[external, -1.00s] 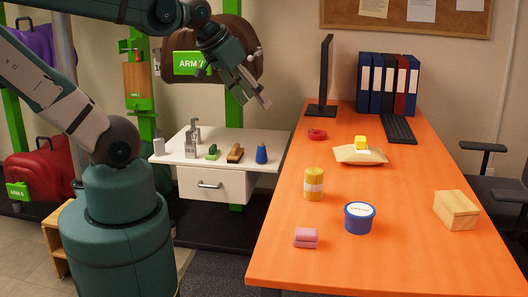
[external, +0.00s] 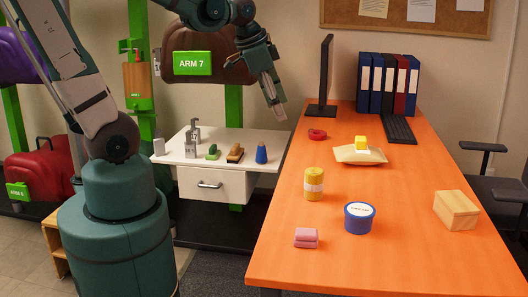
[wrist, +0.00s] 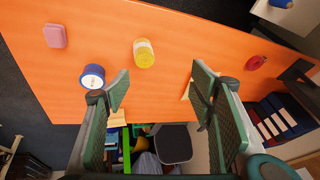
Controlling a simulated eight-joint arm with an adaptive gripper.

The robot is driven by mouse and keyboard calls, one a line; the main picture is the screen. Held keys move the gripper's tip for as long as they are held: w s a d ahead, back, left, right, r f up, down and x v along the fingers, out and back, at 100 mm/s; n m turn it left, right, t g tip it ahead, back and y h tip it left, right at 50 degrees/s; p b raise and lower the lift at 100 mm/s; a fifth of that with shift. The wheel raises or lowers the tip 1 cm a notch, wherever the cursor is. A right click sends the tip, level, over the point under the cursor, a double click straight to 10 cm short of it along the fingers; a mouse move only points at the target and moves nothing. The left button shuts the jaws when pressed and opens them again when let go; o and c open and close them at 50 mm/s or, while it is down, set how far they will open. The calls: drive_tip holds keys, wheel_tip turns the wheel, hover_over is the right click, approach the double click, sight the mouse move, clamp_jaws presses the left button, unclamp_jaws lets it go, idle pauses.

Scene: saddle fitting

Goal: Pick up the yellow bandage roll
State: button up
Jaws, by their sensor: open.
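The yellow bandage roll (external: 314,184) stands upright on the orange table, with a pale band around its middle. In the wrist view the roll (wrist: 145,54) lies ahead of the fingers, between and beyond their tips. My gripper (external: 275,112) is in the air over the gap by the table's left edge, well above and behind the roll, pointing down. In the wrist view my gripper (wrist: 158,83) has its fingers wide apart with nothing between them.

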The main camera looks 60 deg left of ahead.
drive_tip(key=w+d+f+m+g+p, duration=0.1)
drive_tip(key=w+d+f+m+g, duration=0.2)
drive_tip(key=w+f+m, duration=0.4)
drive_tip(key=m+g+p, duration=0.1)
drive_tip(key=m, duration=0.4)
hover_over(314, 171)
drive_tip(key=f, duration=0.8)
drive_tip(key=shift+a, duration=0.3)
drive_tip(key=shift+w+d+f+m+g, duration=0.1)
drive_tip(key=shift+d+f+m+g, duration=0.1)
drive_tip(key=shift+f, duration=0.3)
drive_tip(key=shift+d+f+m+g, duration=0.1)
drive_tip(key=shift+f+m+g, duration=0.1)
drive_tip(key=shift+f, duration=0.3)
drive_tip(key=shift+f, duration=0.1)
drive_tip(key=shift+f, duration=1.2)
drive_tip(key=shift+f+b, duration=0.7)
drive_tip(key=shift+f, duration=1.9)
drive_tip(key=c, duration=1)
